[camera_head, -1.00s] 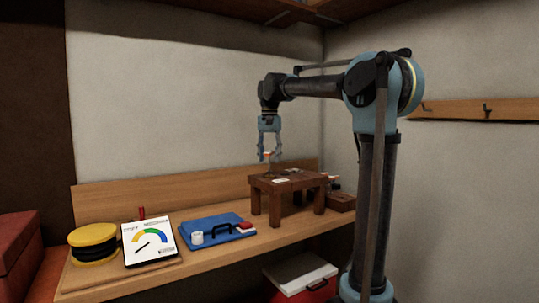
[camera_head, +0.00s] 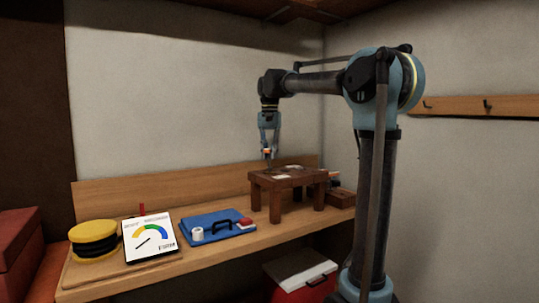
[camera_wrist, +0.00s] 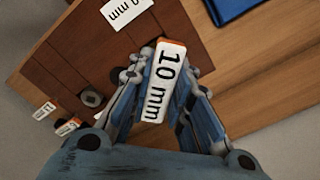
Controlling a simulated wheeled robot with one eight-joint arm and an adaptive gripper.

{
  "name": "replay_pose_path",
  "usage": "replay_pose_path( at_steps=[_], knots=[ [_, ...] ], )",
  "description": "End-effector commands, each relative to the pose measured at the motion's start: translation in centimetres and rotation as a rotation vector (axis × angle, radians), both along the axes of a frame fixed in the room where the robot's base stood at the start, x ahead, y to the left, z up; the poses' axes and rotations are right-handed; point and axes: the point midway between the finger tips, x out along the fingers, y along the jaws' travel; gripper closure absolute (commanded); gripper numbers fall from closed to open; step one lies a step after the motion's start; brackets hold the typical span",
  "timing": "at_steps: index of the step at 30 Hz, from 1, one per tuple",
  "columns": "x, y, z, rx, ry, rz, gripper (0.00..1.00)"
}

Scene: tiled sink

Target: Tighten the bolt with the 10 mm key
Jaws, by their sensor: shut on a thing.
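The key with a white "10 mm" label (camera_wrist: 165,82) and orange edges is between my fingers in the wrist view. Its shaft below the label is hidden. My gripper (camera_head: 267,150) is shut on this labelled handle, above the small dark wooden table (camera_head: 262,183). In the wrist view, my gripper (camera_wrist: 160,85) has a finger on each side of the label. A grey round piece with a dark centre, likely the bolt (camera_wrist: 93,97), is set in the wooden top, left of my gripper.
A flat label ending in "0 mm" (camera_wrist: 125,10) lies on the wooden top. Other orange-and-white handles (camera_wrist: 68,127) stand at its left edge. A blue case (camera_head: 215,226), a gauge board (camera_head: 150,240) and a yellow spool (camera_head: 93,240) occupy the bench on the left.

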Motion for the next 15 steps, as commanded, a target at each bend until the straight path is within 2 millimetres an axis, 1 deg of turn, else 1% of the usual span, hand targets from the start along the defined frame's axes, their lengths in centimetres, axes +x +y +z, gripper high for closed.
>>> replay_pose_path(
  at_steps=[15],
  knots=[
    [-0.03, -0.02, 0.0, 0.0, 0.0, -0.479, 0.98]
  ],
)
